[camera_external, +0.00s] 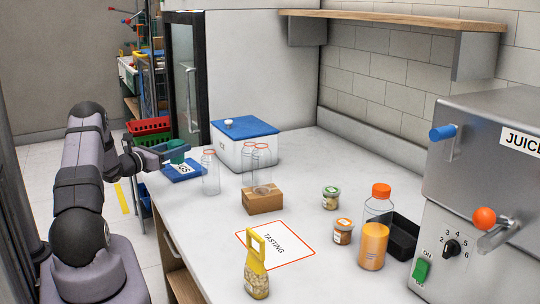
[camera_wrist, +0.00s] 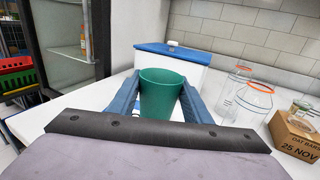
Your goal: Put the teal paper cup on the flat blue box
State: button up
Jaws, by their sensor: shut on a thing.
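The teal paper cup (camera_wrist: 160,92) is upright between the two blue fingers of my gripper (camera_wrist: 158,108) in the wrist view. My gripper is shut on it. In the external view the cup (camera_external: 177,151) shows at the end of my gripper (camera_external: 172,152), over the flat blue box (camera_external: 182,173). The box lies near the table's far left edge and bears a white label. I cannot tell whether the cup's base touches the box. In the wrist view the cup and fingers hide most of the box.
A white cooler with a blue lid (camera_external: 246,128) stands behind. A tasting card (camera_external: 276,245), jars and a juice bottle (camera_external: 374,232) are nearer. The table's left edge is close.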

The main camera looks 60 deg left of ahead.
aim_at(172, 162)
jog(key=shift+f+p, duration=0.3)
jog(key=shift+f, duration=2.05)
jog(key=shift+f, duration=0.25)
jog(key=o, duration=1)
jog(key=shift+r, duration=0.1)
jog(key=shift+r, duration=0.1)
jog(key=shift+r, duration=0.1)
jog(key=shift+s, duration=0.25)
jog(key=b+v, duration=0.2)
jog(key=v, duration=0.9)
jog(key=shift+s+d, duration=0.25)
